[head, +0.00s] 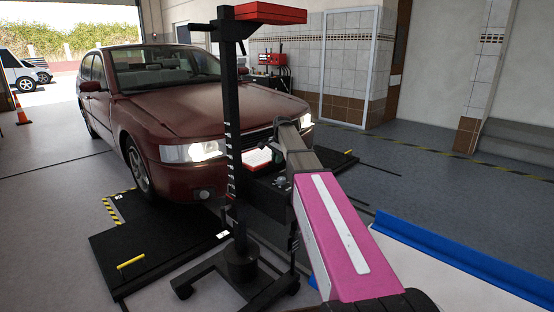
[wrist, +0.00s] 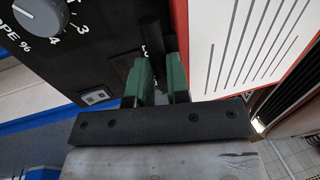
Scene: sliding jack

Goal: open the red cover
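The red cover shows in the wrist view as a red edge (wrist: 181,28) along a white panel with black lines, right of the fingers. In the head view a small red and white panel (head: 258,158) sits low on the black stand, partly hidden by the post and my arm. My gripper (wrist: 158,68) has two green fingers standing apart, pointing at a black panel with a dial. A dark rounded piece (wrist: 153,36) lies at or just beyond the fingertips. I cannot tell whether they touch it. In the head view the gripper is largely hidden.
The black wheeled stand (head: 232,120) with a red top (head: 267,12) stands close before me. A dark red car (head: 190,105) is behind it, beside a black floor plate (head: 155,245). A blue-edged white surface (head: 465,259) is at right. Grey floor beyond is clear.

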